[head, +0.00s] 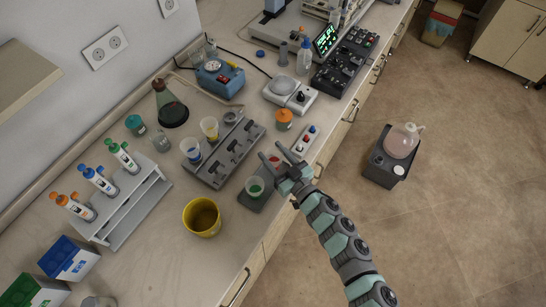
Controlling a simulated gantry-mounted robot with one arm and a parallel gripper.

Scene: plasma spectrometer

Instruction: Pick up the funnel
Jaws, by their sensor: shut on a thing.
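My gripper (272,152) is over the bench's front edge, its fingers closed around a small cup-like piece with red inside (274,161). The fingers hide most of it, so I cannot tell whether it is the funnel. A similar clear cup with green inside (255,187) stands just left of it on a dark block (246,201). A grey slotted rack (209,175) left of the gripper carries a cup with yellow (210,127) and a cup with blue (191,149).
A yellow bowl (202,217) stands to the lower left and a white rack with pipettes (127,206) farther left. An orange-topped jar (284,119) and a button box (304,141) stand close above the gripper. The floor at right holds a bin-like box (379,168).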

